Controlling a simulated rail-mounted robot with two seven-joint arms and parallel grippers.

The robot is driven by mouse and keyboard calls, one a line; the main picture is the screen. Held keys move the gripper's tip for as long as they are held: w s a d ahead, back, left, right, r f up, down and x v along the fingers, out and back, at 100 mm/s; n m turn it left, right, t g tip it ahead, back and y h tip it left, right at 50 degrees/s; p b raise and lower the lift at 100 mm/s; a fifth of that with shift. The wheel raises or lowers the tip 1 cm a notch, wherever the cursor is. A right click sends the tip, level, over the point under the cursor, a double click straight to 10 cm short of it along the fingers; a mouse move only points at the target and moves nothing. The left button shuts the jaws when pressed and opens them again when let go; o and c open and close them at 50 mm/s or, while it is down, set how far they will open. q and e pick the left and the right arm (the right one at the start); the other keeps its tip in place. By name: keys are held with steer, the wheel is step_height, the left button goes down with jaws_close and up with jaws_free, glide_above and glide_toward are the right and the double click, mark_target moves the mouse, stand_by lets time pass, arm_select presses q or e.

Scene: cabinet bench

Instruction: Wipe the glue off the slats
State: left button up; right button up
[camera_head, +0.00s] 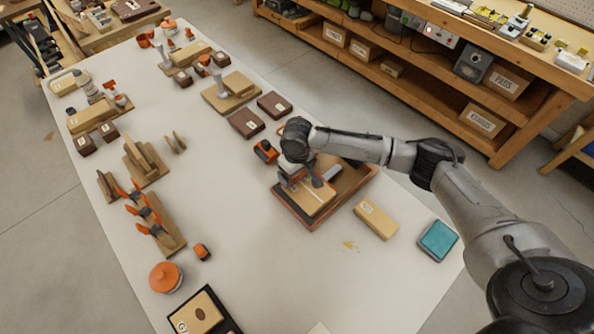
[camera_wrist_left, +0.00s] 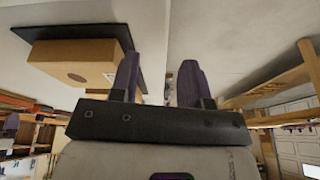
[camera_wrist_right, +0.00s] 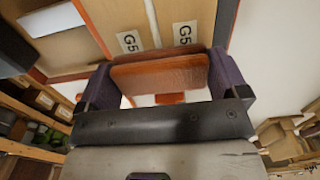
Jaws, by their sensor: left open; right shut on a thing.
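Two pale slats with G5 labels (camera_wrist_right: 150,38) lie side by side in the right wrist view, a whitish strip running along the seam between them. In the head view the slats (camera_head: 312,198) lie in a brown-framed wooden tray (camera_head: 357,181). My right gripper (camera_head: 308,180) is low over the tray. In the right wrist view my right gripper (camera_wrist_right: 165,80) is shut on a reddish-brown block (camera_wrist_right: 160,74); whether it touches the slats I cannot tell. My left gripper (camera_wrist_left: 157,82) is open and empty in the left wrist view, and out of the head view.
A tan labelled block (camera_head: 376,220) and a teal pad in a dark frame (camera_head: 438,241) lie right of the tray. Yellowish smears (camera_head: 350,246) mark the table. An orange round pot (camera_head: 165,277) and orange clamps (camera_head: 145,208) stand left. The front middle is mostly clear.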

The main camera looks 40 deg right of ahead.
arm_select(q)
steer(key=shift+d+r, duration=0.15)
steer(key=shift+r, duration=0.05)
steer(key=shift+r+p, duration=0.15)
steer(key=shift+p, duration=0.15)
steer(key=shift+r+p, duration=0.35)
steer(key=shift+r, duration=0.15)
steer(key=shift+r, duration=0.1)
arm_select(e)
steer(key=shift+f, duration=0.3)
stand_by(0.3)
arm_select(q)
steer(key=shift+a+r+p, duration=0.1)
steer(key=shift+a+p, duration=0.1)
steer(key=shift+p, duration=0.2)
arm_select(e)
steer(key=shift+f, duration=0.45)
arm_select(q)
steer(key=shift+r, duration=0.1)
arm_select(e)
steer(key=shift+s, duration=0.1)
